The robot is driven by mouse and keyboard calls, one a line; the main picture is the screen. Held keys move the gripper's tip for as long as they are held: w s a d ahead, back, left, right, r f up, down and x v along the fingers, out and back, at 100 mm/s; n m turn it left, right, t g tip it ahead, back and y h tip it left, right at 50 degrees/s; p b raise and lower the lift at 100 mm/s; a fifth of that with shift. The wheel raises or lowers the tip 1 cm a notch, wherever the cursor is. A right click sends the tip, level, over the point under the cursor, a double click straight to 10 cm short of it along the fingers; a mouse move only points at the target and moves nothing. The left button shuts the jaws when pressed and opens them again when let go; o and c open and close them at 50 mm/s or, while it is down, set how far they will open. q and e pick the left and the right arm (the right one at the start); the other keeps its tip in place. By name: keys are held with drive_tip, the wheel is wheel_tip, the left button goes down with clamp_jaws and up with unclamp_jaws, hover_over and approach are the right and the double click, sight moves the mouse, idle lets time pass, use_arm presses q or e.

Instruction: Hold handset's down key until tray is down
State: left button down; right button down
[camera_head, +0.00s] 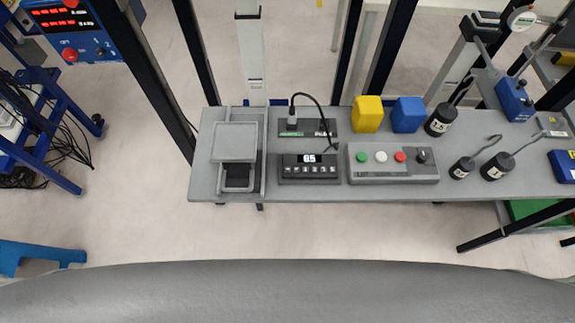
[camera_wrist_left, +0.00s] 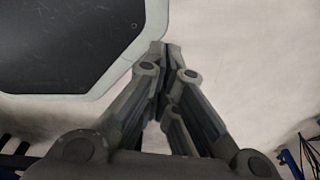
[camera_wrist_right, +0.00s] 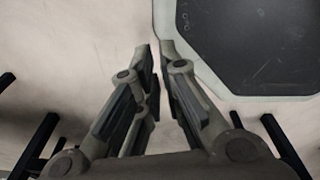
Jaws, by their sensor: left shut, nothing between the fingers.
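The handset (camera_head: 310,168) is a dark box with a lit display reading about 0.5 and a row of small keys. It lies on the grey bench; the key labels are too small to read. The tray (camera_head: 234,142) is a grey square plate at the bench's left end, raised above a dark base (camera_head: 239,177). My left gripper (camera_wrist_left: 165,47) is shut and empty over pale floor in the left wrist view. My right gripper (camera_wrist_right: 155,47) is slightly open and empty in the right wrist view. Neither gripper shows in the head view.
The grey bench (camera_head: 400,193) also holds a control box (camera_head: 393,163) with coloured buttons, a yellow block (camera_head: 368,114), a blue block (camera_head: 407,115) and several black weights. A black cable arches behind the handset. Dark posts stand behind the bench.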

drive_tip(key=shift+s+d, duration=0.1)
drive_tip(key=shift+s, duration=0.2)
idle(0.4)
drive_tip(key=shift+s+a, duration=0.1)
drive_tip(key=shift+a, duration=0.15)
idle(0.5)
